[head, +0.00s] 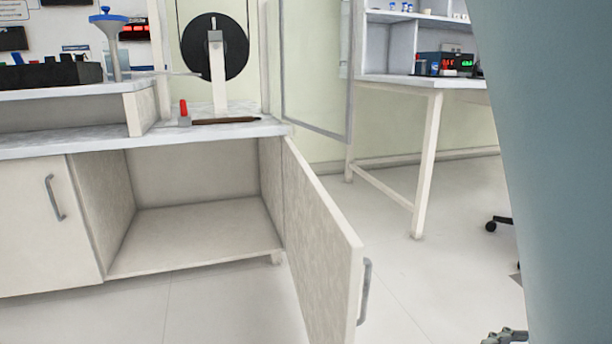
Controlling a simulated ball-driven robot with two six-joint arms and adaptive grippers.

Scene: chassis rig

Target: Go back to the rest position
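A large blue-grey link of my own arm fills the right side of the head view, very close to the camera. A small grey jointed piece at the bottom edge beside it looks like part of my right gripper (505,337). Its fingertips are cut off, so I cannot tell whether it is open or shut. My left gripper is not in view.
A low cabinet stands open and empty, its door (325,250) swung out towards me. The worktop (225,128) holds a red-handled item (184,112) and a dark rod (225,121).

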